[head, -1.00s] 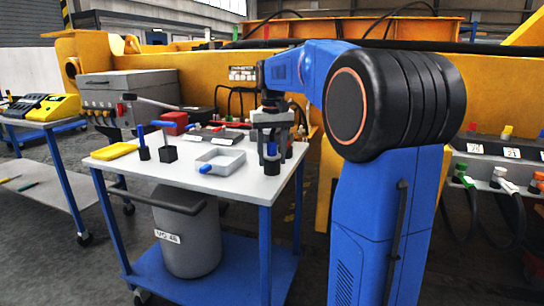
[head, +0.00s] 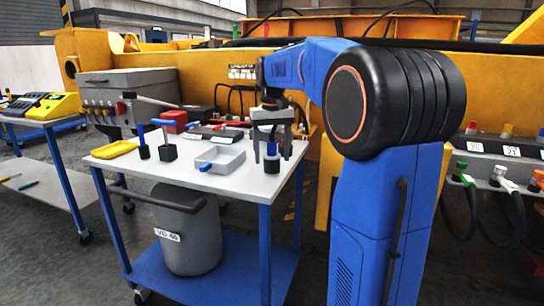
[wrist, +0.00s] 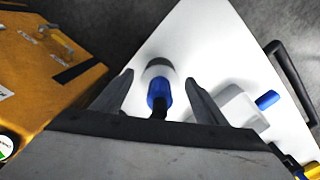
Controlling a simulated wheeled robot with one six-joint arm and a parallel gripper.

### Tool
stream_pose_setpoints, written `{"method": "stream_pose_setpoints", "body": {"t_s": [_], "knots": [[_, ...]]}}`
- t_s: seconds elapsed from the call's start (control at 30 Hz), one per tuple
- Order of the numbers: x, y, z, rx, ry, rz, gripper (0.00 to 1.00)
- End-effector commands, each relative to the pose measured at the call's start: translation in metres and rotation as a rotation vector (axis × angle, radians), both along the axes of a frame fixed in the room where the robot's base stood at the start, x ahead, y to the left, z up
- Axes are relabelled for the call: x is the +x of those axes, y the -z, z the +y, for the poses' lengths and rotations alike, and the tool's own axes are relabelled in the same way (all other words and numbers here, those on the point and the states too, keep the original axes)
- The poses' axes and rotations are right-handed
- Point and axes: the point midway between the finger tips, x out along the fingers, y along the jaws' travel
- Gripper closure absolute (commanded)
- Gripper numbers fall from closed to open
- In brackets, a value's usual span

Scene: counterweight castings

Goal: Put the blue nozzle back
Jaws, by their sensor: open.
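A blue upright piece, which looks like the blue nozzle (head: 271,149), stands on a dark round base (head: 271,166) near the right front of the white-topped cart. My gripper (head: 272,156) is above the cart, fingers down and open, one on each side of the blue piece. In the wrist view the blue piece (wrist: 156,92) shows between the spread fingers (wrist: 159,77), with a pale round part (wrist: 160,69) beyond it and a dark part nearer me. I see gaps on both sides. I cannot tell whether anything touches.
A grey tray (head: 239,157) with a blue-ended piece (head: 206,167) at its edge is left of my gripper.

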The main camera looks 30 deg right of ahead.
Motion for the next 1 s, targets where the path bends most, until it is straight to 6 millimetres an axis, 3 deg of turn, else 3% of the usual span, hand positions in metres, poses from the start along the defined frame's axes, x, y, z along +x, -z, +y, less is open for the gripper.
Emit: {"method": "stream_pose_setpoints", "body": {"t_s": [0.53, 0.73, 1.0], "knots": [[0.001, -0.097, 0.000, -0.001, 0.000, -0.003, 0.34], [0.000, -0.114, 0.000, -0.001, 0.000, -0.002, 0.34], [-0.001, -0.117, 0.001, 0.000, -0.001, -0.001, 0.34]]}}
